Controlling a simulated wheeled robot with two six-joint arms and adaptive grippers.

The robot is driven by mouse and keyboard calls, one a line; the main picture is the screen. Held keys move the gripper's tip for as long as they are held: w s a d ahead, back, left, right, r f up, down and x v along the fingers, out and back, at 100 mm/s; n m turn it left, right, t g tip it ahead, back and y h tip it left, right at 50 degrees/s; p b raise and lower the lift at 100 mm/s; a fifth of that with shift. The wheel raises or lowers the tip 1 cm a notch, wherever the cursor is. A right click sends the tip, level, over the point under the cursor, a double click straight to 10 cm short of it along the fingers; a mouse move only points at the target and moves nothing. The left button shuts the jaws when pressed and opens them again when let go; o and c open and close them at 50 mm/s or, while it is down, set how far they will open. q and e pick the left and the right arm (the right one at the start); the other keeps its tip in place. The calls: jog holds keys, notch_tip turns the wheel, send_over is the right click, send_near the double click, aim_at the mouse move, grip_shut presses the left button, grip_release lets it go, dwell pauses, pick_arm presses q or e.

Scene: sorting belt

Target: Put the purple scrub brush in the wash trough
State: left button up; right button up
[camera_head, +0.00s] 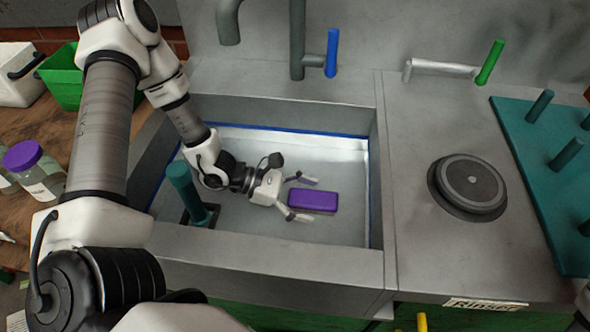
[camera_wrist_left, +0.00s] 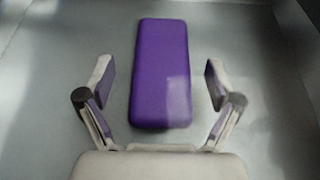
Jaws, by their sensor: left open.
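The purple scrub brush (camera_head: 313,200) is a flat purple block inside the grey wash trough (camera_head: 376,160). It appears to lie on the trough floor, though I cannot tell if it fully rests there. My left gripper (camera_head: 296,198) reaches down into the trough, with its fingers spread at the brush's left end. In the left wrist view the brush (camera_wrist_left: 161,75) lies between and ahead of the open fingers of my left gripper (camera_wrist_left: 159,92), with a gap on both sides. My right gripper is not in view.
A teal post (camera_head: 184,186) stands at the trough's left side. A tap with a blue handle (camera_head: 332,53) rises behind. A round dark drain-like disc (camera_head: 470,183) and a teal peg board (camera_head: 530,150) are on the right. A green bin (camera_head: 62,77) and a purple-lidded jar (camera_head: 30,165) stand left.

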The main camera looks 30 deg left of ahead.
aim_at(299, 198)
pick_arm(q)
jog(key=p+v, duration=0.3)
jog(key=v, duration=0.3)
jog(key=shift+w+d+r, duration=0.1)
jog(key=shift+r, duration=0.05)
jog(key=shift+a, duration=0.2)
jog(key=shift+s+a, duration=0.1)
jog(key=shift+s, duration=0.1)
